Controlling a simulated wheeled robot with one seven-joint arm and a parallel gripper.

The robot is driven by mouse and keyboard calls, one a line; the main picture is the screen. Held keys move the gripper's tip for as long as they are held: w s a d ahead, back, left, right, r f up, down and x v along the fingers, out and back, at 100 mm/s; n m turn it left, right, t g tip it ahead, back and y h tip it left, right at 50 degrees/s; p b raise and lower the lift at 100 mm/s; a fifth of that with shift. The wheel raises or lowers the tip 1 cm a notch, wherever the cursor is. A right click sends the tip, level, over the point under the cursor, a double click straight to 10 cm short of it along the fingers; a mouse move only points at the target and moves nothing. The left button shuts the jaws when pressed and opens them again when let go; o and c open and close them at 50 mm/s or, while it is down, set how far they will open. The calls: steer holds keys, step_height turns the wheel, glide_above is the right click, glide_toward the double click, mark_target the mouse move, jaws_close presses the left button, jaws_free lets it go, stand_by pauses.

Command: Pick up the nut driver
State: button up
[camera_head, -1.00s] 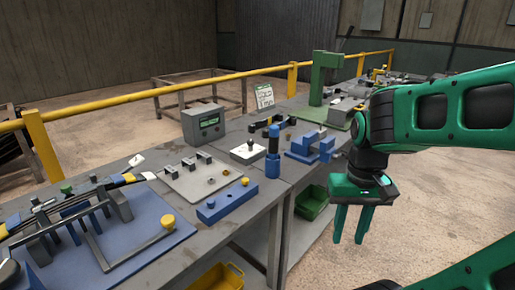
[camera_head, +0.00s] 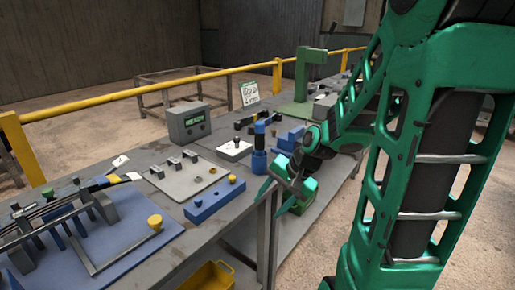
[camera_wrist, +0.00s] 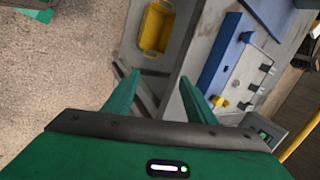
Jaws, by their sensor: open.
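I cannot make out the upright cylinder in the wrist view.
A blue block with yellow knob (camera_head: 214,199) lies left of my gripper, beside a grey plate with fittings (camera_head: 160,185). A yellow bin (camera_head: 208,277) sits below the bench. A grey box reading READY (camera_head: 190,123) and a blue vise (camera_head: 290,136) stand farther back.

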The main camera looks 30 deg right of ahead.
mark_target(263, 138)
steer(key=w+r+m+t+y, duration=0.1)
steer(key=w+m+t, duration=0.1)
steer(key=w+m, duration=0.1)
steer(key=w+m+t+y, duration=0.1)
steer(key=w+m+t, duration=0.1)
steer(key=w, duration=0.3)
steer(key=w+r+m+t+y, duration=0.1)
steer(key=w+m+t, duration=0.1)
steer(key=w+m, duration=0.2)
steer(key=shift+w+r, duration=0.2)
steer(key=shift+r, duration=0.1)
steer(key=w+d+r+m+t+h, duration=0.1)
steer(key=d+r+m+t, duration=0.1)
steer(key=d+m, duration=0.2)
steer(key=w+d+r+m+t+h, duration=0.1)
steer(key=w+d+r+m+t, duration=0.1)
steer(key=d+m, duration=0.1)
steer(key=w+d+r+m+t+h, duration=0.1)
steer(key=d+r+m+t, duration=0.1)
steer(key=d+m, duration=0.2)
steer(key=shift+w+d+m+t, duration=0.2)
steer(key=shift+m, duration=0.35)
steer(key=shift+w+d+m+t, duration=0.15)
steer(key=shift+m+t, duration=0.05)
steer(key=shift+m, duration=0.35)
steer(key=shift+w+d+r+h, duration=0.15)
steer(key=shift+w+h, duration=0.15)
steer(key=w+a, duration=0.1)
steer(key=w, duration=0.9)
steer(key=shift+a, duration=0.1)
